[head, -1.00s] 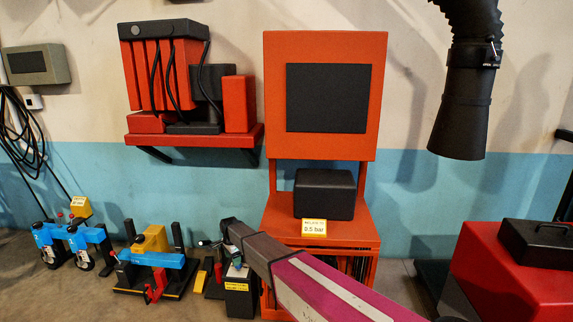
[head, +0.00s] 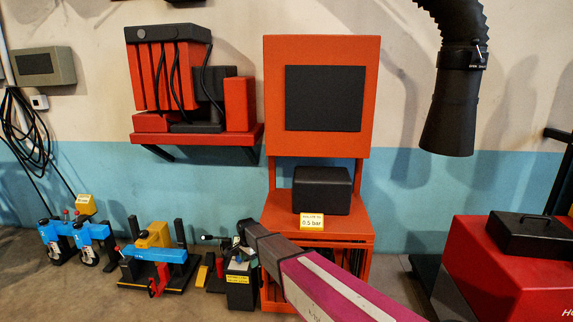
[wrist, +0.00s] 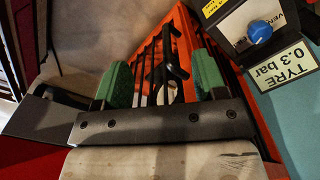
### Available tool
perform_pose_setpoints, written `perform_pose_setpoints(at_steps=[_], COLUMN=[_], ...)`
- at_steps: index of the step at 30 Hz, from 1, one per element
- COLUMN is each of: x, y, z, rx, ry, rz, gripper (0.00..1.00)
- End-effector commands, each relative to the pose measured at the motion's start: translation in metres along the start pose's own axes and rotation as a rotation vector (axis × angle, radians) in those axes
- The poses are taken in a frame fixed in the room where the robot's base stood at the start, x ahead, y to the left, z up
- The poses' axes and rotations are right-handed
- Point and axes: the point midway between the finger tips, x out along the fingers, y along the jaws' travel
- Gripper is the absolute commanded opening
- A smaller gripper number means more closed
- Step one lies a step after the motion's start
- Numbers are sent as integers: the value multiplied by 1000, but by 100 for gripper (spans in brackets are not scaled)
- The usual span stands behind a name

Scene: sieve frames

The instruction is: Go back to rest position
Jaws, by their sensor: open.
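My gripper (wrist: 160,84) shows in the wrist view with two green finger pads set apart on a grey bar. It is open. A black hook-like part and a pale ring (wrist: 163,93) show between the pads, in front of an orange slatted frame (wrist: 160,50); I cannot tell whether they touch the gripper. In the head view my magenta arm reaches up and left from the bottom right, in front of the orange stand (head: 318,95). The fingers are not clearly seen there.
In the wrist view a blue knob (wrist: 259,32) sits close on the right, above a "TYRE 0.3 bar" label (wrist: 286,68). Blue machines (head: 160,257) stand on the floor at left. A red box (head: 515,275) is at right, and a black hose (head: 452,105) hangs above.

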Motion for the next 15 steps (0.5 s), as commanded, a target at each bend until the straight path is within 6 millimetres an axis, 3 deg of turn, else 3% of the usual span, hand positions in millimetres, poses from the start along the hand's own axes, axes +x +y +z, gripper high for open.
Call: perform_pose_setpoints(at_steps=[8, 15], x=[-25, -58], y=[107, 248], z=[-43, -78], rx=[-163, -404], ry=[1, 2], rz=[0, -2], gripper=[65, 65])
